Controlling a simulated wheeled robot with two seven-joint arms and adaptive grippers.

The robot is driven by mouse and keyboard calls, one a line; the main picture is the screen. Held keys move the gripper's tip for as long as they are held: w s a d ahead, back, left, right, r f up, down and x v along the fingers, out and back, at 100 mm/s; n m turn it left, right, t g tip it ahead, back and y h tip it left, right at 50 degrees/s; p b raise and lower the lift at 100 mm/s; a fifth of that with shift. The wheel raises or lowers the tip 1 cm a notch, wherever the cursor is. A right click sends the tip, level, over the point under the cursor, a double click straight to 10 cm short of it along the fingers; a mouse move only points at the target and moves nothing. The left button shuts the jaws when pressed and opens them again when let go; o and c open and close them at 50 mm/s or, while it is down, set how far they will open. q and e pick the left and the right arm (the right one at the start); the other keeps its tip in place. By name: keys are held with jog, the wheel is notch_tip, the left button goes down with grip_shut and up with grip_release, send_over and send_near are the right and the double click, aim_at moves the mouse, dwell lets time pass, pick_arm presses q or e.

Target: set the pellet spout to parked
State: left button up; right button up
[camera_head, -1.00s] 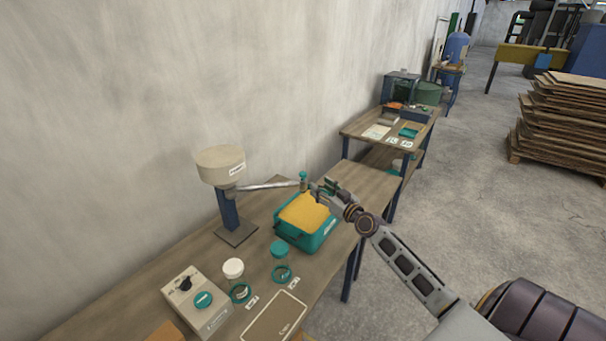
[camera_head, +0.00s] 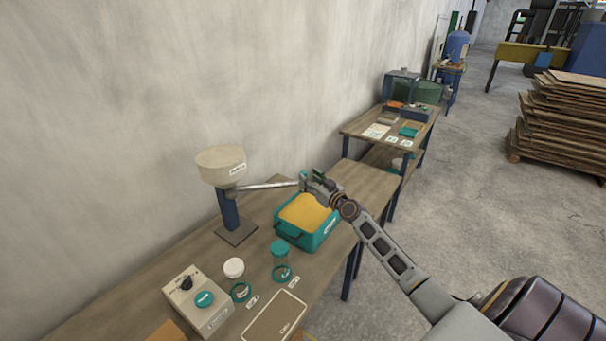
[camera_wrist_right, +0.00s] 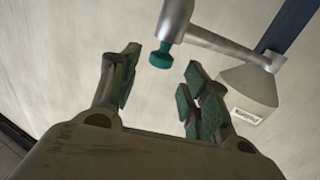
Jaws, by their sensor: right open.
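The pellet spout (camera_head: 266,186) is a grey metal tube that runs out from a beige hopper (camera_head: 221,163) on a blue post. Its outer end reaches over the teal bin of yellow pellets (camera_head: 306,212). In the right wrist view the spout (camera_wrist_right: 222,44) ends in a downturned nozzle with a teal knob (camera_wrist_right: 160,56). My right gripper (camera_head: 310,178) is at the spout's outer end and hides the knob in the head view. In the wrist view the gripper (camera_wrist_right: 155,85) is open, with the knob ahead of and between its fingertips. My left gripper is not in view.
The bench also holds a beige control box (camera_head: 197,300) with a teal button, small jars with teal and white lids (camera_head: 278,249), and a flat board (camera_head: 274,317). A second bench (camera_head: 360,127) stands farther back. The wall (camera_head: 120,110) runs close behind.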

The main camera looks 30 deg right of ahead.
aim_at(303, 172)
jog(key=shift+w+a, duration=0.15)
jog(key=shift+w, duration=2.45)
grip_shut()
